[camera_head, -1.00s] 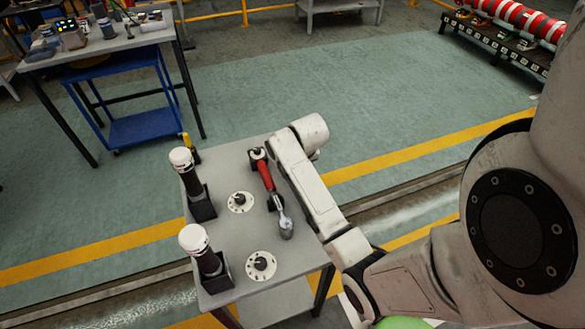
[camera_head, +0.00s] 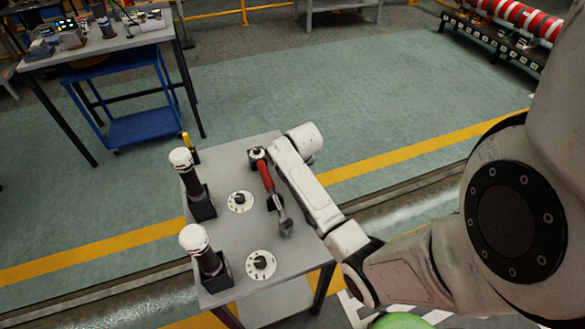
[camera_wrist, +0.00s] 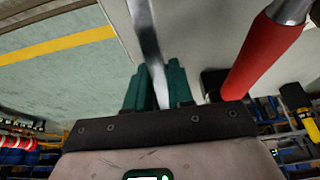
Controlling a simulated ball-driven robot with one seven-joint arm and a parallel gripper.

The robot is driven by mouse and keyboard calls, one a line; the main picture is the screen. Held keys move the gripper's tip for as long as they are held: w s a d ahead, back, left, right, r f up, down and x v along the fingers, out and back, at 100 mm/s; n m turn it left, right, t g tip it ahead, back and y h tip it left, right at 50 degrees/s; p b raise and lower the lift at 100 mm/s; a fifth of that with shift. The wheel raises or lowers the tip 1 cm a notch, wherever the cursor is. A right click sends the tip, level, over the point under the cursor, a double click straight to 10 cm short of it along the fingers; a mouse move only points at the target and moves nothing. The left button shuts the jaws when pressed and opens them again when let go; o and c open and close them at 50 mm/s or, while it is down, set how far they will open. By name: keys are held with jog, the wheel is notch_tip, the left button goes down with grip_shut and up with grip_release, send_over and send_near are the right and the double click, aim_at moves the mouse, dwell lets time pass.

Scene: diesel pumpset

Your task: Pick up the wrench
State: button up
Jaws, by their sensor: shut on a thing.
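In the wrist view, my gripper (camera_wrist: 159,85) has its two teal fingers shut on a long, narrow silver metal piece, the wrench (camera_wrist: 147,38). It runs from between the fingers to the top edge of the picture. Its far end is out of view. A separate-looking red handle (camera_wrist: 262,55) with a silver end lies to the right of the fingers. In the head view, a red-handled tool (camera_head: 266,176) with a silver head lies on the grey table (camera_head: 225,167). My gripper is hidden behind my arm there.
A workbench (camera_head: 95,45) and blue cart (camera_head: 135,127) stand at back left.

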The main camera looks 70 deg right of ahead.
grip_shut()
dwell(0.9)
